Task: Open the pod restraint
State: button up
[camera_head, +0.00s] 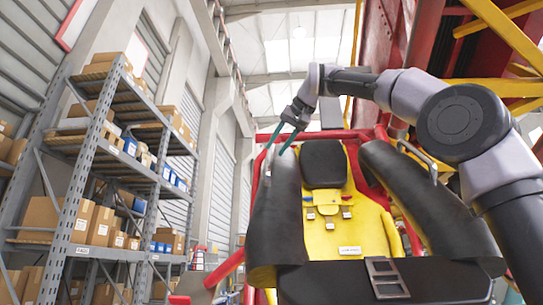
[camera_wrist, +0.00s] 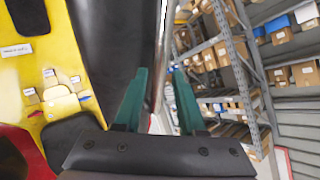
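The pod seat (camera_head: 346,232) has a yellow back and a black headrest (camera_head: 323,164). Two black padded restraint arms flank it, a left one (camera_head: 276,225) and a right one (camera_head: 425,190); the right one carries a grey metal handle (camera_head: 417,153). My gripper (camera_head: 279,146) is at the upper end of the left restraint arm, its green fingers pointing down. In the wrist view my gripper (camera_wrist: 158,95) is open, with a thin metal bar (camera_wrist: 160,55) showing between its fingers beside the black pad (camera_wrist: 112,50). Whether the fingers touch the bar cannot be told.
A black lap section with a buckle (camera_head: 386,277) crosses the front of the seat. Red frame tubes (camera_head: 226,268) surround the pod. Yellow beams (camera_head: 505,25) stand at upper right. Shelving with boxes (camera_head: 85,160) stands at left, with open space between.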

jog(key=v, duration=0.5)
jog(key=shift+s+d+r, duration=0.1)
jog(key=shift+s+d, duration=0.05)
grip_shut()
